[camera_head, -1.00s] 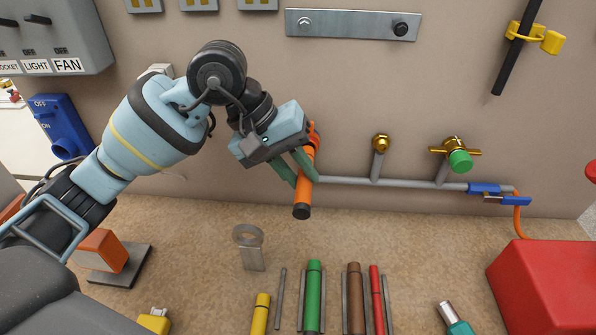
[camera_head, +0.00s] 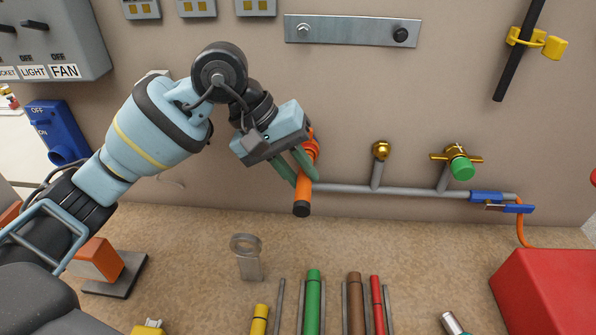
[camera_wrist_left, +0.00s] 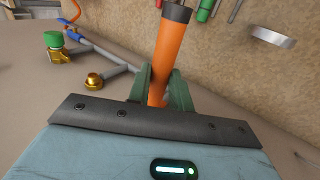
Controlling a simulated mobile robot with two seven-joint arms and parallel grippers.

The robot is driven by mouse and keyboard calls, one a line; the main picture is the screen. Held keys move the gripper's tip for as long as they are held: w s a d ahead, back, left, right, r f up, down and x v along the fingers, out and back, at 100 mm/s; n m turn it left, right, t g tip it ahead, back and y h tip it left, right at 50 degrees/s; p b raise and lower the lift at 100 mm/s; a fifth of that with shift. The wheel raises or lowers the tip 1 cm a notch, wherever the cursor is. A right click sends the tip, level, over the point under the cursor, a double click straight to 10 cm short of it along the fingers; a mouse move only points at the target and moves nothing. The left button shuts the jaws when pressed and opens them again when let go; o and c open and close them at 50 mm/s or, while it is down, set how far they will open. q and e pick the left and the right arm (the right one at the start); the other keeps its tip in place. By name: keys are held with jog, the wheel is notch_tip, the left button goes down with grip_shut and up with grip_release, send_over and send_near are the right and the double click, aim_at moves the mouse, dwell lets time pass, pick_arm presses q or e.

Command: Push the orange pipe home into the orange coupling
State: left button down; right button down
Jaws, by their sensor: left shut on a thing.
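The orange pipe (camera_head: 303,191) has a black end that points toward me and down. My left gripper (camera_head: 305,177) is shut on the pipe, with its green fingers on either side. The pipe also shows between the fingers (camera_wrist_left: 159,88) in the left wrist view (camera_wrist_left: 168,50). The orange coupling (camera_head: 312,147) is at the wall, just beyond the gripper and partly hidden by it. The pipe lines up with the coupling, but I cannot tell how deep it sits. My right gripper is not in view.
A grey pipe (camera_head: 400,189) runs right along the wall from near the coupling to a blue-handled valve (camera_head: 487,196). A brass fitting (camera_head: 381,150) and green-capped tap (camera_head: 461,168) stick out. Green (camera_head: 313,300) and brown (camera_head: 355,303) rods and a red box (camera_head: 548,292) are below.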

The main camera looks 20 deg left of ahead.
pick_arm(q)
jog(key=shift+w+a, duration=0.15)
jog(key=shift+w, duration=0.3)
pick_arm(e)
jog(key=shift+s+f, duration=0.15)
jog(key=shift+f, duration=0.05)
pick_arm(q)
jog(key=c, duration=1.3)
grip_release()
jog(key=shift+o, duration=0.6)
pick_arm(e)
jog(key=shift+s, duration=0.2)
pick_arm(q)
jog(key=shift+r, duration=0.1)
